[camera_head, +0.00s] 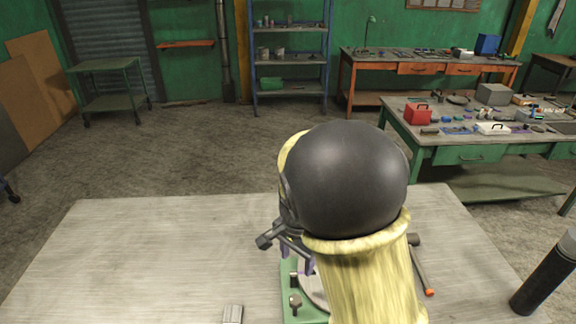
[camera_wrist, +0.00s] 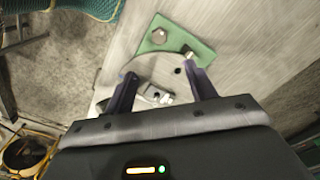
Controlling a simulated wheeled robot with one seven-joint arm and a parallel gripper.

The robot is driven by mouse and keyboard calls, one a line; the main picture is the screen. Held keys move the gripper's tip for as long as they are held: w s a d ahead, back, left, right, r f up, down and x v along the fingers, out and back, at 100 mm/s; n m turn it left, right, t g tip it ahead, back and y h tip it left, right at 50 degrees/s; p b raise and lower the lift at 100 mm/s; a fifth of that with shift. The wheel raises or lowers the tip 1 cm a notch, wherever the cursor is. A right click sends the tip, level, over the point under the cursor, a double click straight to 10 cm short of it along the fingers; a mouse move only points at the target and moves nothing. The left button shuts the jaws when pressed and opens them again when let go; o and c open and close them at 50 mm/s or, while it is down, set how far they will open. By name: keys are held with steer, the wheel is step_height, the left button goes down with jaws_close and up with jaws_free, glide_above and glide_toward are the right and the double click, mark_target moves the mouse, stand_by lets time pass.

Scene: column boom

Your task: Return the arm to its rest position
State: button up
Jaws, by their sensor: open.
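My arm (camera_head: 350,180) rises from the near edge in the head view, a yellow-sleeved link with a large dark round joint, and it hides much of the table middle. My gripper (camera_wrist: 160,88) is open in the wrist view, its two dark purple fingers apart with nothing held between them. Below and beyond the fingers is a green plate (camera_wrist: 172,36) with a bolt head and a round light-grey metal part (camera_wrist: 138,68). In the head view my gripper (camera_head: 300,262) shows only partly behind the arm, over the green plate (camera_head: 289,284).
The grey table (camera_head: 150,250) is clear on its left side. A small metal block (camera_head: 232,314) lies at its near edge. A tool with an orange tip (camera_head: 429,292) lies right of my arm. A dark cylinder (camera_head: 545,272) stands at the right edge. Benches (camera_head: 450,140) stand behind.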

steer(key=s+d+r+n+t, duration=0.1)
steer(key=s+d+n+t, duration=0.1)
steer(key=s+d+n, duration=0.6)
steer(key=s+d, duration=0.1)
steer(key=d, duration=0.2)
steer(key=shift+s+d+r+n+t, duration=0.2)
steer(key=shift+s+r+n+t, duration=0.1)
steer(key=shift+n, duration=0.1)
stand_by(0.7)
